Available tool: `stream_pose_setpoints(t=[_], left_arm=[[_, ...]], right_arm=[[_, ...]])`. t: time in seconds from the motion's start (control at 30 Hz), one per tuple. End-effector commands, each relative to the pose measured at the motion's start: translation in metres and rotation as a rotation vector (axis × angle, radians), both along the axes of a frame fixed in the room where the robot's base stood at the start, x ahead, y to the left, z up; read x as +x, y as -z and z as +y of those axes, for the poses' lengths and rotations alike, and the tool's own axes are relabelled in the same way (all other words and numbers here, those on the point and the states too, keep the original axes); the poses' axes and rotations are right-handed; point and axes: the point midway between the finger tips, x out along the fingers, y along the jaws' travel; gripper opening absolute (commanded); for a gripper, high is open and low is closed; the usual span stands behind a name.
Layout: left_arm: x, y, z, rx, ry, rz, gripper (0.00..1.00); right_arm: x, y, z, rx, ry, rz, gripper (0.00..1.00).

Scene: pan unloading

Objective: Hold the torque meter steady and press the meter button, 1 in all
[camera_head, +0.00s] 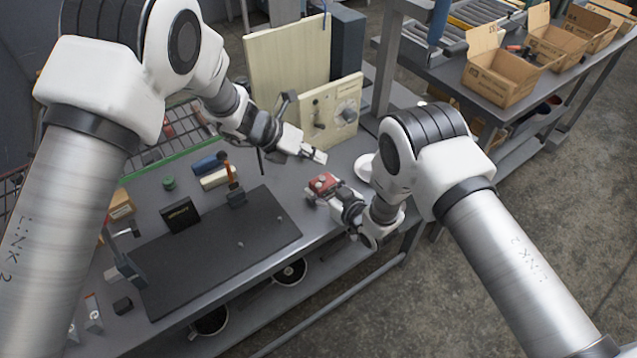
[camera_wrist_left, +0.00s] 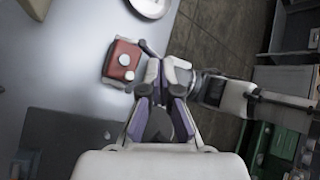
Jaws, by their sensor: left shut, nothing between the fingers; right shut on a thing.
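The torque meter is a small red box (camera_head: 323,182) near the table's edge, with a light round part on top. It also shows in the left wrist view (camera_wrist_left: 113,63), with a pale round dial and a smaller round spot, perhaps the button, beside it. My right gripper (camera_head: 332,192) is shut on the meter from the right side. My left gripper (camera_head: 318,156) is shut and empty, just behind the meter in the head view and apart from it. In the left wrist view its fingers (camera_wrist_left: 167,72) are right of the meter and partly hide my right gripper.
A cream panel with a dial (camera_head: 345,112) stands behind my left gripper. A white round dish (camera_head: 365,166) lies right of the meter. A dark mat (camera_head: 215,255) covers the table's front left. Blue and cream blocks (camera_head: 215,178) lie left of my left gripper.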

Motion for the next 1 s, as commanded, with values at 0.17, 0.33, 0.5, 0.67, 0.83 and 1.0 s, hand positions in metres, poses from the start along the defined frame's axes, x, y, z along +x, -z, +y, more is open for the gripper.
stream_pose_setpoints(t=[0.17, 0.33, 0.5, 0.67, 0.83, 1.0], left_arm=[[0.0, 0.028, 0.0, -0.001, 0.0, 0.002, 0.0], [0.0, 0.048, 0.0, 0.0, 0.0, 0.001, 0.0], [0.0, 0.056, 0.0, 0.001, 0.001, 0.0, 0.0], [0.0, 0.056, 0.0, 0.0, 0.001, -0.001, 0.0], [0.0, 0.056, 0.0, 0.0, 0.001, -0.001, 0.0], [0.0, 0.056, 0.0, 0.0, 0.001, -0.001, 0.0]], right_arm=[[0.0, 0.0, 0.0, -0.001, 0.0, 0.001, 0.18], [0.0, 0.0, 0.0, -0.001, 0.0, 0.001, 0.18], [0.0, 0.0, 0.0, -0.001, 0.0, 0.001, 0.18], [0.0, 0.0, 0.0, -0.001, 0.0, 0.001, 0.18], [0.0, 0.0, 0.0, -0.001, 0.0, 0.001, 0.18], [0.0, 0.0, 0.0, -0.001, 0.0, 0.001, 0.18]])
